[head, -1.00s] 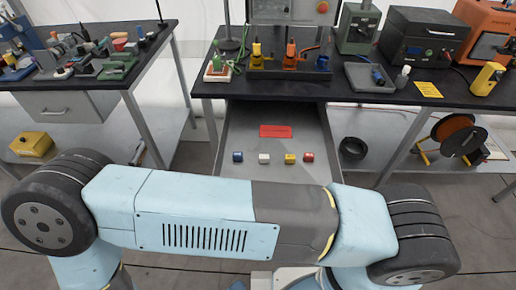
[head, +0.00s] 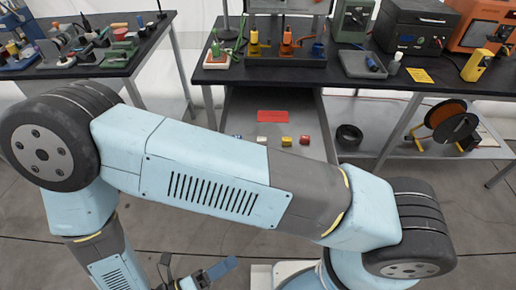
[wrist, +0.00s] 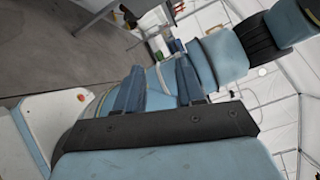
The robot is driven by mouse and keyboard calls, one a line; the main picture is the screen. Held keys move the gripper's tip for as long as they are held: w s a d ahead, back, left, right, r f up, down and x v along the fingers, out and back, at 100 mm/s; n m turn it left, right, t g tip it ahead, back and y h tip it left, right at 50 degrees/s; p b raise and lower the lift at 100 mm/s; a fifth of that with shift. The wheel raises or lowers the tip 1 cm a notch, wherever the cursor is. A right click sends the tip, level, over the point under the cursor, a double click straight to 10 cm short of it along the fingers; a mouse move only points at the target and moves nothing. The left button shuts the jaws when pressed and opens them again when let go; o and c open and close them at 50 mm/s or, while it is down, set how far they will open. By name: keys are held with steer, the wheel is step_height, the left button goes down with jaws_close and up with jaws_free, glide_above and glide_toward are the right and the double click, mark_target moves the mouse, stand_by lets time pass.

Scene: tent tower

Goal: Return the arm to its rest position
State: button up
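My arm (head: 215,180) is folded across the front of the head view, in light blue and grey links with dark round joints. My gripper (head: 195,268) shows at the bottom of the head view, partly cut off by the lower edge. In the wrist view my gripper (wrist: 158,75) has its two blue fingers apart, with nothing between them. It is held clear of the benches, close to my own body.
A black bench (head: 350,72) with tools and boxes stands at the back. Its open drawer (head: 235,105) holds a red label (head: 272,116) and small coloured blocks. Another bench (head: 140,55) is at upper left. An orange cable reel (head: 445,115) sits on the lower shelf. Grey floor is clear.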

steer(key=w+d+r+m+g+y, duration=0.4)
steer(key=w+r+m+g, duration=0.2)
steer(key=w+r+m, duration=0.45)
steer(key=w+d+r+m+g+y, duration=0.35)
steer(key=w+r+m+g, duration=0.25)
steer(key=w+r+m, duration=0.5)
steer(key=d+r+m+t+y, duration=0.7)
steer(key=d+r+m, duration=1)
steer(key=d+r, duration=0.3)
steer(key=shift+w+d+t+y, duration=0.3)
steer(key=shift+w+d+y, duration=0.05)
steer(key=shift+d, duration=1.55)
steer(key=shift+r+m, duration=0.1)
steer(key=shift+m, duration=0.15)
stand_by(1.7)
